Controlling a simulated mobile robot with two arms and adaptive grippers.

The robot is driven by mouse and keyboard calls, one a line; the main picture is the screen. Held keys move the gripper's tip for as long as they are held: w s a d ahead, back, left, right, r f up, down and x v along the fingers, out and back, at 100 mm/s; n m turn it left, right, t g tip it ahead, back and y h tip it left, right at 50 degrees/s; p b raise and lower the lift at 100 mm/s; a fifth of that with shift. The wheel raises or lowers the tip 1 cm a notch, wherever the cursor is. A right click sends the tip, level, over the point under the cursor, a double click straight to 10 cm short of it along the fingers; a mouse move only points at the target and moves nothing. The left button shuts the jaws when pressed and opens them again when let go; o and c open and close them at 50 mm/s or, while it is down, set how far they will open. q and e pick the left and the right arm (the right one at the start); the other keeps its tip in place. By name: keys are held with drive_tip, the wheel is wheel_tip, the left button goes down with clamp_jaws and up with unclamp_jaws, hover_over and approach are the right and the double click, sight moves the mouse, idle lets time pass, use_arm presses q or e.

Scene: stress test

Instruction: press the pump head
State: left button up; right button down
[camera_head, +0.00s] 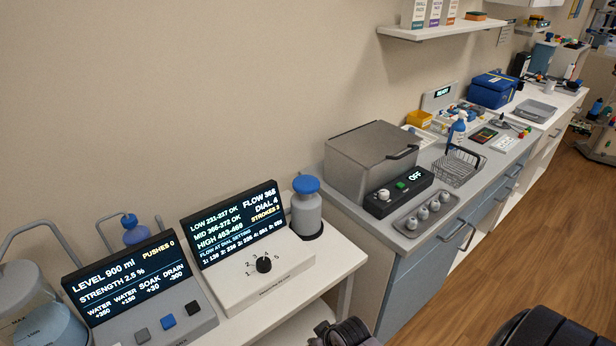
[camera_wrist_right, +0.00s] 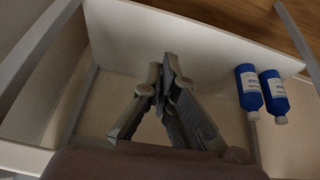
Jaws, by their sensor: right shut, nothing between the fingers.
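A grey bottle (camera_head: 306,215) with a rounded blue pump head (camera_head: 306,184) stands upright on a dark round base at the right end of the white bench, beside a display panel (camera_head: 235,222). The pump head is not visible in that view. My left gripper is not in view.
A second display (camera_head: 125,275) with buttons and a clear jug (camera_head: 40,315) stand at the left. A grey lidded box (camera_head: 365,155) stands on the counter to the right.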

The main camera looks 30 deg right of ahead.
drive_tip(key=w+d+r+t, duration=0.3)
drive_tip(key=w+d+r, duration=0.2)
drive_tip(key=r, duration=0.8)
drive_tip(key=w+d+r+t, duration=0.3)
drive_tip(key=w+d+r, duration=0.2)
drive_tip(key=r, duration=0.8)
drive_tip(key=w+d+r+t, duration=0.3)
drive_tip(key=w+d+r, duration=0.3)
drive_tip(key=r, duration=0.7)
drive_tip(key=shift+w+t+b, duration=0.3)
drive_tip(key=shift+w+b, duration=0.1)
drive_tip(key=shift+w, duration=0.6)
drive_tip(key=p, duration=0.3)
hover_over(309, 185)
drive_tip(key=f, duration=0.2)
drive_tip(key=shift+w+a+f, duration=0.1)
drive_tip(key=shift+a+f, duration=0.2)
drive_tip(key=f, duration=0.3)
drive_tip(key=shift+d+f, duration=0.2)
drive_tip(key=shift+f, duration=0.45)
